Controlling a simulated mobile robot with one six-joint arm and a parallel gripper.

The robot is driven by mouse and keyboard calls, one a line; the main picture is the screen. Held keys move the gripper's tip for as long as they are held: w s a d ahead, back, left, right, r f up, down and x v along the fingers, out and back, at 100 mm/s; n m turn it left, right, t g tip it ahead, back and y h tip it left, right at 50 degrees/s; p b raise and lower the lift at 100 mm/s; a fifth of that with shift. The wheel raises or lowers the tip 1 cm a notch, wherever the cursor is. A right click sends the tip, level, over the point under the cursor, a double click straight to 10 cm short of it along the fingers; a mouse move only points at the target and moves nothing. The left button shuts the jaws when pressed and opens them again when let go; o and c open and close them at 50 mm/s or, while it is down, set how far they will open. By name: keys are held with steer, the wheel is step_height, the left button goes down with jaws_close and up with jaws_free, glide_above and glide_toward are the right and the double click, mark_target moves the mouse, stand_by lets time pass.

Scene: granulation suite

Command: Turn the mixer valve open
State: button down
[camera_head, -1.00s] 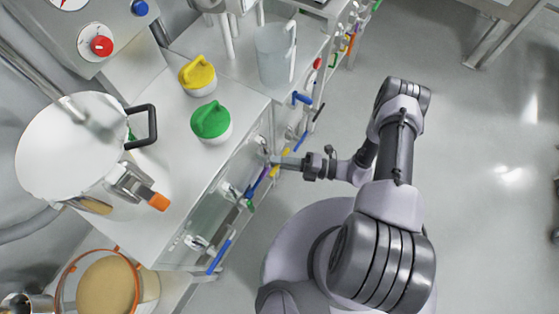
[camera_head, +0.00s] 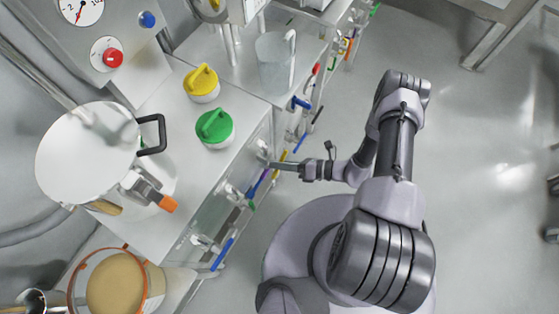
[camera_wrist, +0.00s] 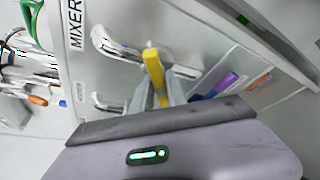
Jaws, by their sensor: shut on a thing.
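The mixer valve shows in the wrist view as a yellow lever handle (camera_wrist: 154,70) on a metal pipe fitting, beside a panel label reading MIXER (camera_wrist: 76,26). My gripper (camera_wrist: 158,90) has its two fingers on either side of the yellow handle and is shut on it. In the head view my gripper (camera_head: 277,164) reaches left to the row of valves on the cabinet front. The fingers and neighbouring handles partly hide the handle there.
A purple handle (camera_wrist: 228,82) lies close to the right of the fingers, with a blue one beside it. In the head view, a blue handle (camera_head: 221,254) sits lower on the cabinet front.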

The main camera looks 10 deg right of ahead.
steer(key=n+t+h+p, duration=0.1)
steer(key=n+h+p, duration=0.1)
steer(key=n+p, duration=0.2)
steer(key=shift+r, duration=0.2)
steer(key=n+t+p, duration=0.1)
steer(key=n+t+h+p, duration=0.1)
steer(key=n+p, duration=0.1)
steer(key=shift+f+h, duration=0.15)
steer(key=shift+h, duration=0.15)
steer(key=shift+n, duration=0.3)
steer(key=c, duration=1.3)
jaws_free()
